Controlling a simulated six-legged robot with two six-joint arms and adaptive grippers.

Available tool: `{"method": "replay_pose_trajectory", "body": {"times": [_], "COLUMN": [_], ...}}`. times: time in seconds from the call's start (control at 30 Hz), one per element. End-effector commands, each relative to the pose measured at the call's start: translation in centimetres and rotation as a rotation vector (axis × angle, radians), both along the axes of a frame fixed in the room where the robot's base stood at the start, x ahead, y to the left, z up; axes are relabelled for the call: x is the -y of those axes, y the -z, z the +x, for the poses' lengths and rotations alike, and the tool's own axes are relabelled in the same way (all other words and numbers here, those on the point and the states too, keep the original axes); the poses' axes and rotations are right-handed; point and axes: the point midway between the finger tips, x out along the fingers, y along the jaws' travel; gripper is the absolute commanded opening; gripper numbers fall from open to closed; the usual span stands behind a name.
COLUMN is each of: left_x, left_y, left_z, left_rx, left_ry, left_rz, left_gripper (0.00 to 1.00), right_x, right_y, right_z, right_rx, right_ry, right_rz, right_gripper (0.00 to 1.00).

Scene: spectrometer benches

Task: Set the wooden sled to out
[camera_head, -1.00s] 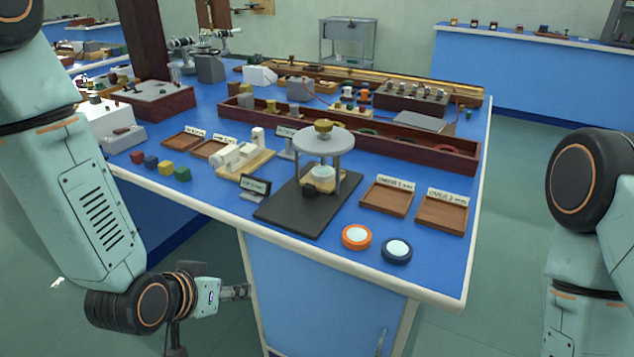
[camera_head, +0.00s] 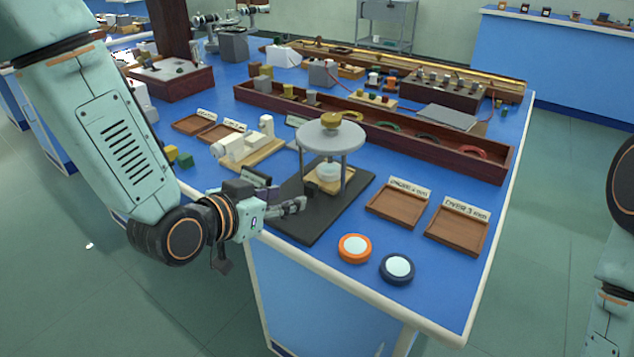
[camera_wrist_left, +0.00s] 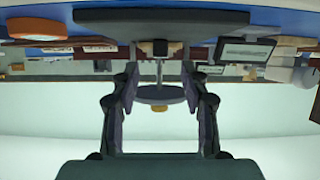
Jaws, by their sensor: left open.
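The wooden sled (camera_head: 322,187) is a small pale wood slab with a white puck on it. It sits on the black base plate (camera_head: 300,222), under a round grey disc (camera_head: 330,136) on posts with a brass knob on top. My left gripper (camera_head: 296,206) is at the plate's left front edge, short of the sled. In the left wrist view, which is upside down, its two fingers (camera_wrist_left: 160,78) are spread and empty. The sled's tan edge (camera_wrist_left: 146,46) shows beyond them, partly covered by a small dark block. My right gripper is out of view.
An orange-rimmed disc (camera_head: 355,248) and a navy-rimmed disc (camera_head: 397,268) lie right of the plate near the front edge. Two labelled wooden trays (camera_head: 398,206) (camera_head: 457,229) lie behind them. A small dark sign (camera_head: 257,178) stands close behind my left gripper.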

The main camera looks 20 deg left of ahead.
Motion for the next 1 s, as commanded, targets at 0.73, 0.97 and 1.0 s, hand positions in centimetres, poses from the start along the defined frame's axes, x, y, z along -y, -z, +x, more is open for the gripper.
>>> {"method": "replay_pose_trajectory", "body": {"times": [0.73,0.97,1.0], "left_x": [2.2,2.6,2.7], "left_y": [2.2,2.4,2.4], "left_z": [5.7,6.7,6.8], "left_rx": [0.043,0.043,0.043], "left_ry": [0.024,0.023,0.023], "left_rz": [0.023,0.021,0.021], "left_gripper": [0.45,0.45,0.45], "right_x": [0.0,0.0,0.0], "right_y": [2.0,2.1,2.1], "right_z": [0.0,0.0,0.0], "right_rx": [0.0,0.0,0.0], "right_ry": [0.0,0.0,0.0], "right_rz": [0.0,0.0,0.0], "right_gripper": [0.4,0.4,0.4]}}
